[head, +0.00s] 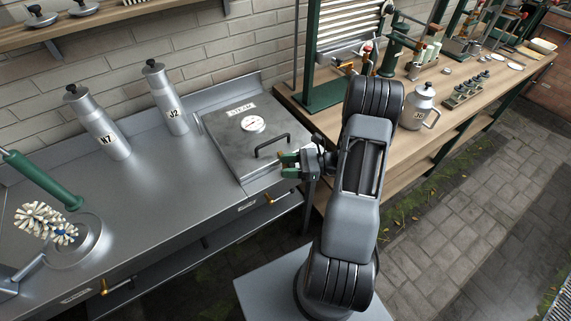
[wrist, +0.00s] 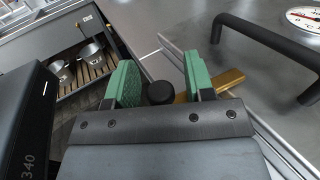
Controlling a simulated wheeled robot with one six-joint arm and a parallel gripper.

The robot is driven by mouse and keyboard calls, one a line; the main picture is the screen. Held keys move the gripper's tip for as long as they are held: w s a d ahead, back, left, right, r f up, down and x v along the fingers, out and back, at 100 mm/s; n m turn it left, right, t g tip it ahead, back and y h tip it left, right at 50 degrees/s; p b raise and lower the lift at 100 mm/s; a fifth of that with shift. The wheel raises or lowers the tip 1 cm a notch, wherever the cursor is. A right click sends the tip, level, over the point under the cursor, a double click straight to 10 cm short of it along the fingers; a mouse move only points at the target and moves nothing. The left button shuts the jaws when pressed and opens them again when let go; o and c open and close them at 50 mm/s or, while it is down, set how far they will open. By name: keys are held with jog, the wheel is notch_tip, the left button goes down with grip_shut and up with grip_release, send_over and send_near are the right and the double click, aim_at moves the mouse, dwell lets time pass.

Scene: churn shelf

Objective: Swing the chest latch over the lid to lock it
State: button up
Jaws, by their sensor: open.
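The steel chest (head: 228,140) is set in the counter, its lid (head: 243,127) flat and closed, with a dial and a black bar handle (head: 272,143). The handle also shows at upper right in the wrist view (wrist: 265,42). My gripper (head: 289,165) is at the chest's front right edge, open, with green finger pads. In the wrist view, a black knob (wrist: 159,93) sits between the open fingers (wrist: 160,80), apart from both pads. A brass bar (wrist: 228,80), seemingly the latch arm, shows beyond the right finger. That finger hides where bar and knob would join.
Steel churns N7 (head: 98,125) and J2 (head: 166,100) stand on the counter left of the chest. A wooden bench (head: 440,105) with bottles and racks is at right. Pots (wrist: 90,53) stand on a slatted shelf below. The counter's middle is clear.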

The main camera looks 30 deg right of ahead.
jog(key=shift+w+a, duration=0.1)
jog(key=shift+a, duration=0.2)
